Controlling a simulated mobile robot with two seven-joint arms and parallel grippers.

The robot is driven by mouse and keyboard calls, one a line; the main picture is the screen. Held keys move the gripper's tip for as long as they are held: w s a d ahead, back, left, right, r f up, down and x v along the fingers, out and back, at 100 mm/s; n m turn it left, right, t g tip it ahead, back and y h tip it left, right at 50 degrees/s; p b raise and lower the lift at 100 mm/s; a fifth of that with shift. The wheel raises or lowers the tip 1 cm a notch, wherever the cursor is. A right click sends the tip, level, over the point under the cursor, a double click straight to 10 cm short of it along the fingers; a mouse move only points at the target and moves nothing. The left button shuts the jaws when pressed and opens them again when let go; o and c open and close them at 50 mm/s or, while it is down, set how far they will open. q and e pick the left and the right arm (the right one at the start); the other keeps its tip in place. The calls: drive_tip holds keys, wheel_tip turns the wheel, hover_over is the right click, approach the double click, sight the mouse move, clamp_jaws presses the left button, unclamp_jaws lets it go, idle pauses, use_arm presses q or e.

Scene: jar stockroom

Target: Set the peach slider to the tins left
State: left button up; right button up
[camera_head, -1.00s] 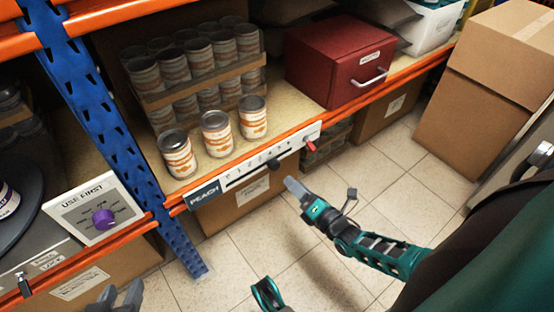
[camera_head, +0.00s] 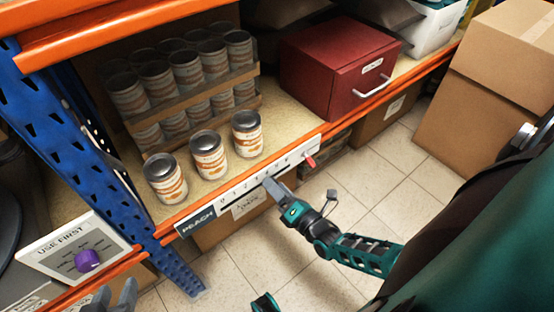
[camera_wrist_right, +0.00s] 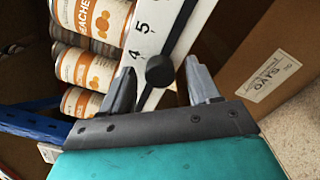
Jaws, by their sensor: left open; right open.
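The peach slider (camera_head: 240,187) is a pale scale strip with printed numbers, labelled PEACH (camera_head: 197,222), on the shelf's front edge. Its round black knob (camera_wrist_right: 160,70) shows in the right wrist view near the 4 and 5 marks; my gripper covers it in the head view. My right gripper (camera_head: 272,184) is open at the strip, its fingers on either side of the knob with gaps visible. Three loose tins stand on the shelf: left (camera_head: 165,180), middle (camera_head: 208,156), right (camera_head: 247,135). My left gripper (camera_head: 115,294) is open and empty at the bottom left.
Several more tins fill a tiered cardboard tray (camera_head: 215,106) behind. A red box (camera_head: 335,62) with a handle stands to the right. A USE FIRST panel (camera_head: 62,245) with a purple knob is left of the blue post (camera_head: 75,150).

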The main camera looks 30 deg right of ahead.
drive_tip(key=shift+c, duration=0.3)
clamp_jaws()
idle(0.3)
